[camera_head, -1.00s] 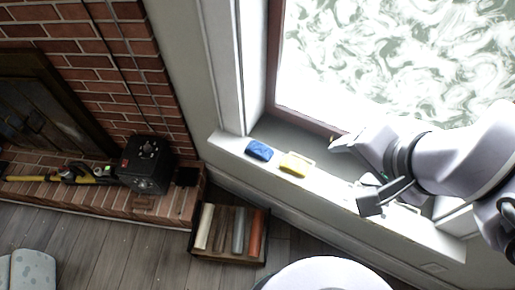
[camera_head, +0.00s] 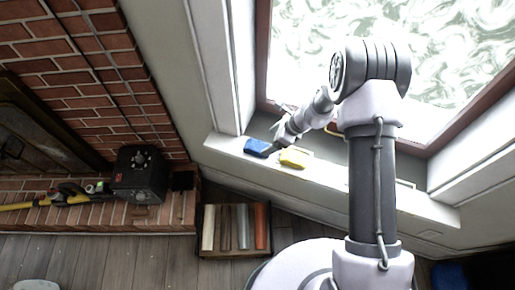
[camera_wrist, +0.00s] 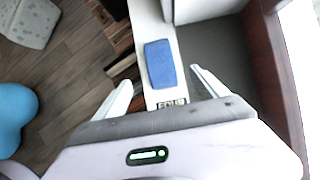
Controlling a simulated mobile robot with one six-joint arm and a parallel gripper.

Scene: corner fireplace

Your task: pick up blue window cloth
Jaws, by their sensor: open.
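The blue window cloth (camera_head: 257,147) lies folded on the white window sill at its left end, next to the window frame. In the wrist view the blue cloth (camera_wrist: 159,63) lies flat on the sill, ahead of and between the two fingers. My gripper (camera_head: 277,146) is at the sill between the blue cloth and the yellow cloth, partly hidden by its own wrist. In the wrist view my gripper (camera_wrist: 162,82) is open, with nothing between its fingers.
A yellow cloth or sponge (camera_head: 292,158) lies on the sill (camera_head: 330,176) just right of the blue cloth. A black device (camera_head: 138,174) sits on the brick hearth (camera_head: 100,216). The window frame (camera_head: 262,50) rises behind the sill.

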